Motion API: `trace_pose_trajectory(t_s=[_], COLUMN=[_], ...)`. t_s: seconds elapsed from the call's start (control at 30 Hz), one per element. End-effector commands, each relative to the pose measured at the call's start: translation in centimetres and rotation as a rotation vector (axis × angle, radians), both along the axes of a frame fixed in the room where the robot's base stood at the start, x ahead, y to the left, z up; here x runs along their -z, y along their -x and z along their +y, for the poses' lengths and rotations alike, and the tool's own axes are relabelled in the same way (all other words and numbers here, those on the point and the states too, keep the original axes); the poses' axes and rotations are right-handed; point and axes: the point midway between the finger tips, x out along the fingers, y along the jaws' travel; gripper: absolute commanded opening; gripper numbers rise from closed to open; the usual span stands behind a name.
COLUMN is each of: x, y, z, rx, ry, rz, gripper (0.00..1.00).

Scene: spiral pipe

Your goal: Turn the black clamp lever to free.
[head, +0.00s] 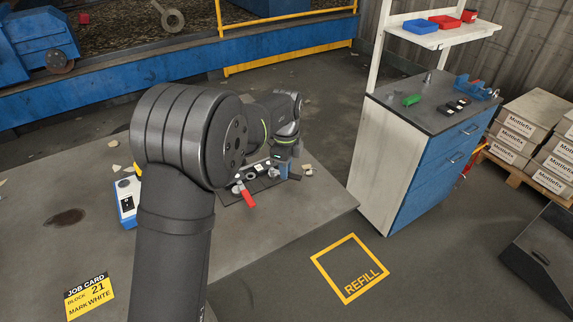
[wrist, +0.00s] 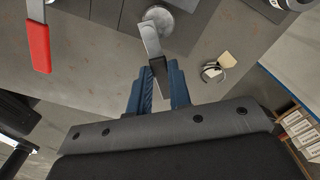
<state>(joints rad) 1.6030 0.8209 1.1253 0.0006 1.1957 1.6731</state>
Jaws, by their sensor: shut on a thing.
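The black clamp lever (wrist: 158,66) shows in the wrist view as a flat metal arm with a black end, running up to a round metal pivot. My gripper (wrist: 158,88) has its blue fingers on both sides of the black end and is shut on it. In the head view my gripper (head: 291,172) is low over the dark fixture plate (head: 232,196), and the black lever cannot be made out there. A red-handled lever (head: 248,198) lies at the plate's near edge; it also shows at the upper left of the wrist view (wrist: 38,45).
A blue and white device (head: 127,203) stands left of my arm on the grey table (head: 265,238). A job card (head: 88,296) reads block 21, mark white. Small pale scraps lie around the plate, one beside a metal ring (wrist: 212,71). A blue-fronted cabinet (head: 432,165) stands apart at right.

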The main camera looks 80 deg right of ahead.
Motion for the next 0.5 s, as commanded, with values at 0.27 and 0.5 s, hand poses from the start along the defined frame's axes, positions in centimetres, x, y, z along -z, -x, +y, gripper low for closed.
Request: trace_pose_trajectory(t_s=[0.27,0.5], x=[-0.1,-0.1], y=[-0.2,-0.5], z=[1.1,1.7], rx=[0.246,0.411], ry=[0.002,0.001], rz=[0.002,0.002], gripper=[0.0,0.0])
